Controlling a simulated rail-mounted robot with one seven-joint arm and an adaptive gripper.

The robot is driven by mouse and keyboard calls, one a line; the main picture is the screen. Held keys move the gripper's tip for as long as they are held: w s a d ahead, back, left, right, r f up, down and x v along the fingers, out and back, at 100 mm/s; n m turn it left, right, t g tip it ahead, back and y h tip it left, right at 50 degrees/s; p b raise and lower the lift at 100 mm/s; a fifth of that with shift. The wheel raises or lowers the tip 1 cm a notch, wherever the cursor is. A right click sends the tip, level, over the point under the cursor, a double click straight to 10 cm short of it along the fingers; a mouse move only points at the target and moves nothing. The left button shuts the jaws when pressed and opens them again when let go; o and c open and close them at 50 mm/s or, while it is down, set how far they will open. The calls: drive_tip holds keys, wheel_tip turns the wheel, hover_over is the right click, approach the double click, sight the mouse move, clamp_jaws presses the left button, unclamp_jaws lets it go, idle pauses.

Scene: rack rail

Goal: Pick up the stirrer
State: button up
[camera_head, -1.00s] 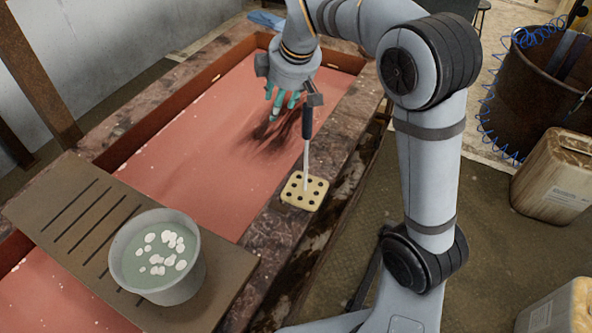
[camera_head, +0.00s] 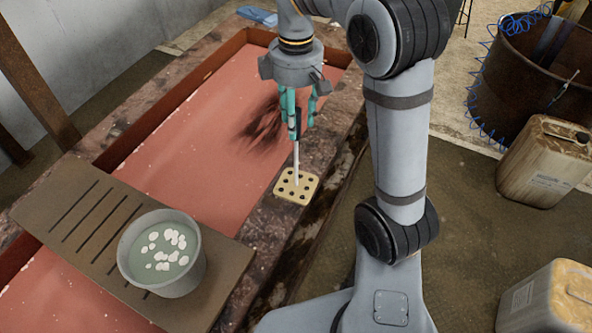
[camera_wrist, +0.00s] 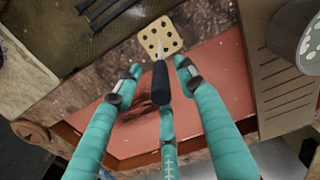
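The stirrer (camera_head: 296,165) stands upright, with a pale shaft, a dark handle and a square cream plate (camera_head: 290,187) full of holes at its foot. The plate rests on the stone rim of the vat (camera_head: 262,222). My gripper (camera_head: 301,128) has teal fingers pointing down around the upper part of the stirrer. In the wrist view, the dark handle (camera_wrist: 160,84) lies between the spread fingers of my gripper (camera_wrist: 159,75). Gaps show between the handle and the left and right fingers. Contact with the finger behind the handle is unclear.
A grey bucket (camera_head: 133,269) with white lumps in green liquid stands on a slotted board (camera_head: 62,205) across the vat of red liquid (camera_head: 215,150). Two jerrycans (camera_head: 541,165) and a rusty drum (camera_head: 519,82) stand on the floor at the right.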

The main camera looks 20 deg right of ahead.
hover_over(296, 153)
drive_tip(key=f, duration=0.5)
drive_tip(key=shift+w+d+f+p, duration=0.1)
drive_tip(key=shift+w+f+p, duration=0.05)
drive_tip(key=shift+w+p, duration=0.15)
drive_tip(key=shift+s, duration=0.1)
drive_tip(key=c, duration=0.4)
clamp_jaws()
